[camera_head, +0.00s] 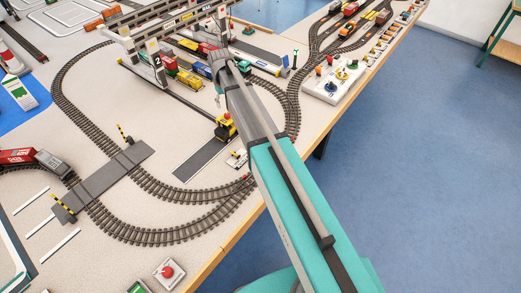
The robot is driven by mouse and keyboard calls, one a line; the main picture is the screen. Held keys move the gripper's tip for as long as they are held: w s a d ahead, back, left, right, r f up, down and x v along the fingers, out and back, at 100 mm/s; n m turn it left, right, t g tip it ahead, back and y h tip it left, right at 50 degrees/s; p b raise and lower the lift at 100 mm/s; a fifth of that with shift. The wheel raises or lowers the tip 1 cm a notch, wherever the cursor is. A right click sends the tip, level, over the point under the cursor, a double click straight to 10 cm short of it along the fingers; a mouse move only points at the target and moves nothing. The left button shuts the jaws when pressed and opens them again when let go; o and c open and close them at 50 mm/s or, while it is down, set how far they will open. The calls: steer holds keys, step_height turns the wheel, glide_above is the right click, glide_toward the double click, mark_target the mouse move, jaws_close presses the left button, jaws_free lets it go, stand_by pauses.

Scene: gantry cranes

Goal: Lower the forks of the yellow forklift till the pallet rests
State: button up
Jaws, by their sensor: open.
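The yellow forklift (226,128) stands at the upper end of a dark grey strip (202,157) on the table, small in the view. Its forks and the pallet cannot be made out, so I cannot tell their height. My gripper (219,101) is open and hangs at the far end of my teal and grey arm, above and slightly left of the forklift in the picture. It looks apart from the forklift. A small pale panel (236,159) lies just right of the strip, partly beside my arm.
Curved railway track (160,237) loops around the strip. A gantry crane (153,55) and several coloured wagons stand behind my gripper. A white control board (332,82) lies to the right. A red button box (168,271) is near the front edge.

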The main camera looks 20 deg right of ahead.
mark_target(227, 115)
steer(key=shift+r+p, duration=3.55)
steer(key=shift+r, duration=0.35)
steer(key=s+d+f+m+b, duration=0.1)
steer(key=s+d+f+b, duration=0.1)
steer(key=s, duration=0.7)
steer(key=s+d+f+m+b, duration=0.1)
steer(key=s+d+f+b, duration=0.1)
steer(key=s+f+b, duration=0.3)
steer(key=s+d+f+b, duration=0.2)
steer(key=s+f+b, duration=0.1)
steer(key=s, duration=0.9)
steer(key=shift+s+d+f+m+b, duration=0.25)
steer(key=shift+s+f+m+b, duration=0.05)
steer(key=shift+f+m+b, duration=0.1)
